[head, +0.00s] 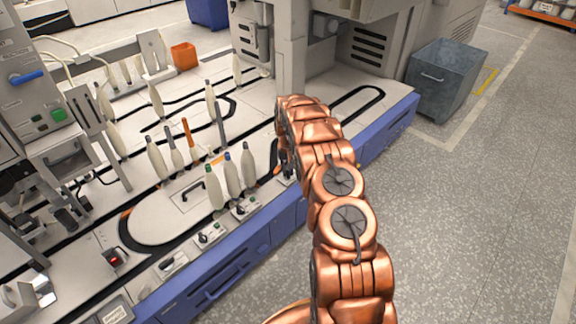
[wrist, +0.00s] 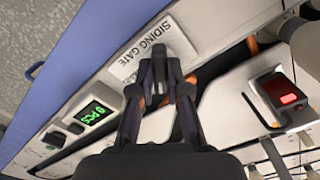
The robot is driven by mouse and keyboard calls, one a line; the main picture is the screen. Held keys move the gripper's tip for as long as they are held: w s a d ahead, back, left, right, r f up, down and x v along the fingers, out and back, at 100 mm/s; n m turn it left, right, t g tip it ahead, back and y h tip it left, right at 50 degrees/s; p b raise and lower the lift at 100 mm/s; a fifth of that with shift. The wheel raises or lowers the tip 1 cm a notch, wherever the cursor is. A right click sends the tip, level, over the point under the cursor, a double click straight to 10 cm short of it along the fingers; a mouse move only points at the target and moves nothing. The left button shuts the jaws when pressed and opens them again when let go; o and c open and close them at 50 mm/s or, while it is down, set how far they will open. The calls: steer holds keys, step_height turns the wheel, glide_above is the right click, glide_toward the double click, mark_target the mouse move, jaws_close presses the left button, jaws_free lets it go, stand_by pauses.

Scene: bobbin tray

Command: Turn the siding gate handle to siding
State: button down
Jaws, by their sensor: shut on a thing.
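The white SIDING GATE label plate (wrist: 140,58) shows in the wrist view just beyond my fingertips. My gripper (wrist: 165,88) has its dark fingers drawn close together beside the plate. Part of the plate's lettering is also covered. In the head view my gripper (head: 286,166) is low at the blue-fronted edge of the machine, largely hidden behind my copper arm.
A green-lit counter (wrist: 92,114) is left of my fingers in the wrist view, a red-lit box (wrist: 284,96) right. In the head view several upright bobbins (head: 216,184) stand close left of my gripper. A grey metal bin (head: 446,78) stands right; the floor (head: 480,220) is clear.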

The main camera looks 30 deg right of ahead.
mark_target(288, 171)
steer(key=shift+r+n+p, duration=0.1)
steer(key=shift+n+p, duration=0.3)
steer(key=shift+n, duration=0.2)
steer(key=c, duration=1.1)
jaws_free()
steer(key=shift+c, duration=0.2)
step_height(288, 171, up, 12)
